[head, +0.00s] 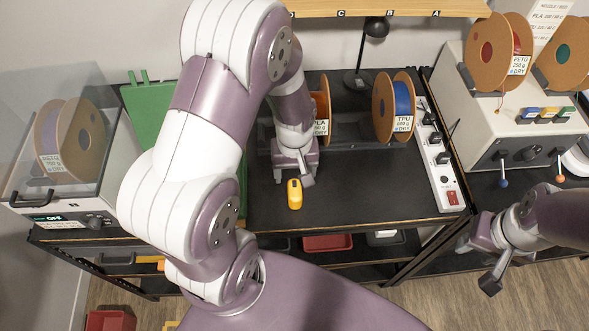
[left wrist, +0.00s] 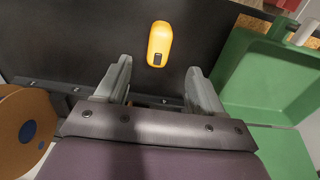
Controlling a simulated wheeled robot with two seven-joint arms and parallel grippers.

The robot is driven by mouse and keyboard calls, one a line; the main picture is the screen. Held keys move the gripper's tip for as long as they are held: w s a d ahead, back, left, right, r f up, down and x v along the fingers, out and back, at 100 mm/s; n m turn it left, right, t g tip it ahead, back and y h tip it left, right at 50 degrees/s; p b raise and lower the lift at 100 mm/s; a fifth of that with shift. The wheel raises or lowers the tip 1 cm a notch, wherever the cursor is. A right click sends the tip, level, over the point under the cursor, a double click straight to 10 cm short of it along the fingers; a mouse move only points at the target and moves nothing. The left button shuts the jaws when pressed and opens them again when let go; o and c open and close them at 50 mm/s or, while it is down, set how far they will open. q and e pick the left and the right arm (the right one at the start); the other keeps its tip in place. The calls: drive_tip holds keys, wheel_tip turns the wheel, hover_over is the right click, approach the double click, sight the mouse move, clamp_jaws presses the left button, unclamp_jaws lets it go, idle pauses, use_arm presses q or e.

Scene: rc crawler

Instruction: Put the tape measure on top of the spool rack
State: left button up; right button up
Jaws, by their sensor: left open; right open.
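The yellow tape measure (head: 294,194) lies on the black tabletop near its middle; it also shows in the left wrist view (left wrist: 160,45). My left gripper (head: 295,174) is open and empty, just behind the tape measure in the head view. In the left wrist view its fingers (left wrist: 160,88) are spread apart, with the tape measure beyond the tips, between their lines. My right gripper (head: 476,266) is open and empty at the lower right, away from the tape measure. Spools, one with blue filament (head: 393,108), stand in a dark holder behind; a wooden shelf lettered C, B, A (head: 390,9) is above.
A green tray (head: 150,108) is left of the middle, partly behind my left arm. A power strip (head: 438,160) lies along the right. A dark lamp (head: 357,80) stands at the back. The tabletop right of the tape measure is clear.

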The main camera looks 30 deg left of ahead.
use_arm(q)
drive_tip(key=s+d+r+m+t, duration=0.1)
drive_tip(key=s+r+m, duration=0.3)
drive_tip(key=r, duration=0.5)
drive_tip(key=d+m, duration=0.1)
drive_tip(key=m, duration=0.1)
drive_tip(key=shift+s+d+r+m, duration=0.2)
drive_tip(key=shift+m, duration=0.1)
